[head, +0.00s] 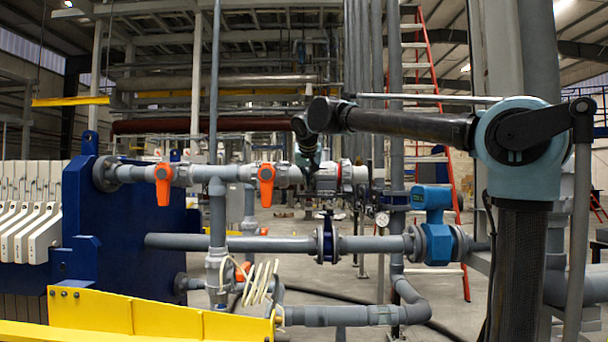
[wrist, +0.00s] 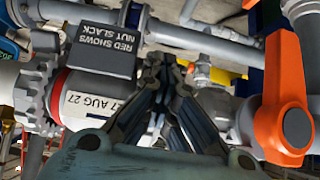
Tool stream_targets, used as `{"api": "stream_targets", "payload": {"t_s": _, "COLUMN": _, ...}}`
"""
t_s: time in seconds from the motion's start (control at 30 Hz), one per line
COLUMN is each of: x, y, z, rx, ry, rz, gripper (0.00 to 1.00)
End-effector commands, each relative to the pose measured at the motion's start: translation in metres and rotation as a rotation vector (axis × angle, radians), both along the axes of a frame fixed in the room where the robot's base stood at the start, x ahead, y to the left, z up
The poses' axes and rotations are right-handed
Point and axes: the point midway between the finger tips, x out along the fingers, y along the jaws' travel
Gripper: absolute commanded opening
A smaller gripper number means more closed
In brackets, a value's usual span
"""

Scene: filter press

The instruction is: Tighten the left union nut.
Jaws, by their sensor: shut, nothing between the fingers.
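A horizontal grey pipe run carries a pale union fitting (head: 327,178) in the middle of the head view, with a red ring near its right end. In the wrist view, which looks turned over, a ribbed grey nut (wrist: 36,96) stands at the left beside a red band and a white dated label (wrist: 88,102). A dark tag (wrist: 108,47) reads "RED SHOWS NUT SLACK". My gripper (wrist: 165,72) is shut and empty, its fingertips between this fitting and the orange-handled valve. In the head view my gripper (head: 309,160) is above the fitting's left end. I cannot tell whether it touches; the fingers hide part of the pipe.
Two orange valve handles (head: 163,184) (head: 266,184) hang on the pipe left of the fitting; one is close to my fingers in the wrist view (wrist: 284,128). A lower pipe (head: 210,242), a blue meter (head: 436,240) and a yellow guard (head: 150,315) are nearby.

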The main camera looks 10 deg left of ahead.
Motion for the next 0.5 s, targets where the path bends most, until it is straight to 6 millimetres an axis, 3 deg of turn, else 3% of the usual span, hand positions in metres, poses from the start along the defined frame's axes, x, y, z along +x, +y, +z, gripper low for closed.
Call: {"api": "stream_targets", "payload": {"t_s": 0.5, "x": 0.027, "y": 0.0, "z": -0.023, "rx": 0.001, "ry": 0.0, "rz": -0.003, "gripper": 0.0}}
